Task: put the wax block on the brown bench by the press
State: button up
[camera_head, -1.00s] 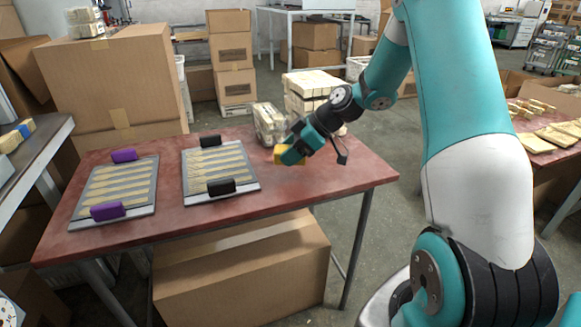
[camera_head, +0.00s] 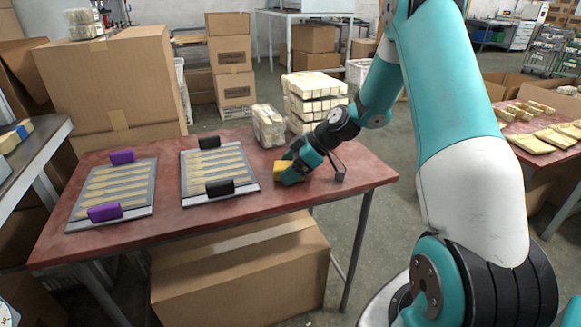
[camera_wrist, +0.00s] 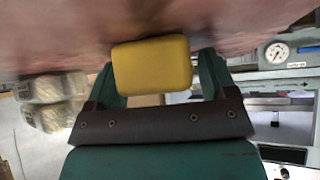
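The yellow wax block (camera_head: 282,171) is between the fingers of my gripper (camera_head: 291,172), low over the front right part of the red-brown bench (camera_head: 225,208). In the wrist view the wax block (camera_wrist: 152,64) sits between the two teal fingers of my gripper (camera_wrist: 160,85), with the bench top (camera_wrist: 60,35) at the upper edge of the picture. My gripper looks shut on the block. I cannot tell whether the block touches the bench top.
Two trays of wooden spoon blanks (camera_head: 113,187) (camera_head: 217,162) lie on the left and middle of the bench. A wrapped bundle (camera_head: 268,125) and a stack of wood bundles (camera_head: 315,97) stand behind my gripper. A pressure gauge (camera_wrist: 277,53) shows at right in the wrist view.

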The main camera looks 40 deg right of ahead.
jog(key=shift+r, duration=0.25)
jog(key=p+v, duration=0.1)
jog(key=v, duration=1)
jog(key=s+a+r+m+g+h, duration=0.15)
jog(key=s+a+r, duration=0.25)
jog(key=a, duration=0.7)
jog(key=s+a+r+n+g+y, duration=0.1)
jog(key=s+a+r+g, duration=0.25)
jog(key=a, duration=0.75)
jog(key=s+a+m+h, duration=0.1)
jog(key=s+a, duration=0.3)
jog(key=s, duration=0.4)
jog(key=s+a+m+h, duration=0.1)
jog(key=s+a, duration=0.3)
jog(key=s, duration=0.4)
jog(key=shift+r+m+g, duration=0.3)
jog(key=shift+r+m, duration=0.05)
jog(key=shift+r, duration=0.15)
